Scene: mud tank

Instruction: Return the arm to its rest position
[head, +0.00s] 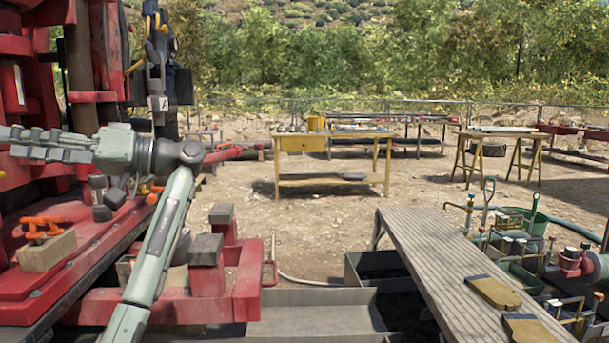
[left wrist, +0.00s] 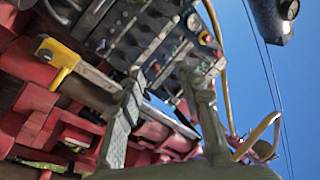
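My left arm (head: 160,235) rises from the bottom left of the head view, bends at an elbow high up, and its forward part points left toward the red rig. My left gripper (head: 25,142) is at the left edge of the head view, raised above the red deck. In the left wrist view the two fingers of the left gripper (left wrist: 165,115) stand apart with nothing between them. Behind them is a control panel (left wrist: 160,40) with levers and gauges. My right arm and gripper are in neither view.
The red rig (head: 95,225) fills the left side, with a wooden box (head: 48,252) of orange items on its deck. A yellow table (head: 330,183) stands farther back on open dirt.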

